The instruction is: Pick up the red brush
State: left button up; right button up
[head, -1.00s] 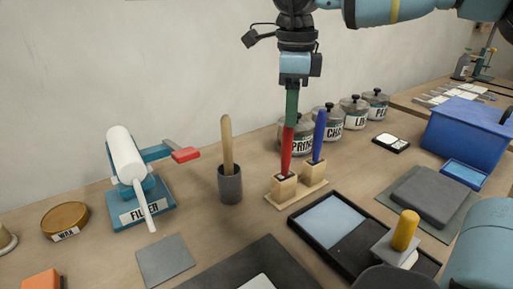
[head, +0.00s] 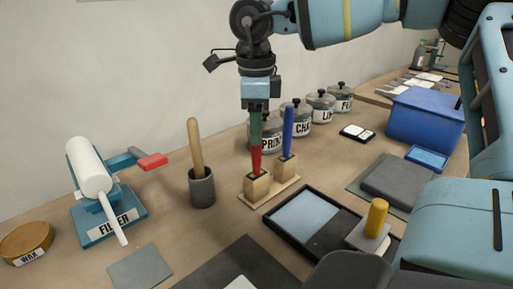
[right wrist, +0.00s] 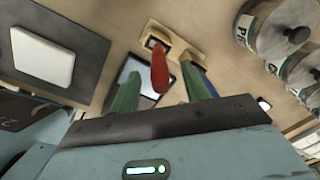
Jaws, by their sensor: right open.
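The red brush (head: 256,161) stands upright in a wooden block of a small stand (head: 270,190) on the bench. The blue brush (head: 288,132) stands in the block beside it. My right gripper (head: 256,143) points down over the red brush, its green fingers hiding the upper part of the handle in the head view. In the right wrist view the red brush (right wrist: 160,72) shows between the two parted green fingers, so the gripper is open around it. My left gripper is not in view.
A grey cup (head: 202,187) with a wooden pestle stands left of the stand. A dark tray (head: 345,236) lies in front and to the right. Labelled jars (head: 302,122) stand behind, along the wall. A blue bin (head: 425,118) stands at the right.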

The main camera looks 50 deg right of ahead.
jog(key=shift+f, duration=1.55)
grip_shut()
notch_tip(320, 180, up, 10)
jog(key=shift+r, duration=0.1)
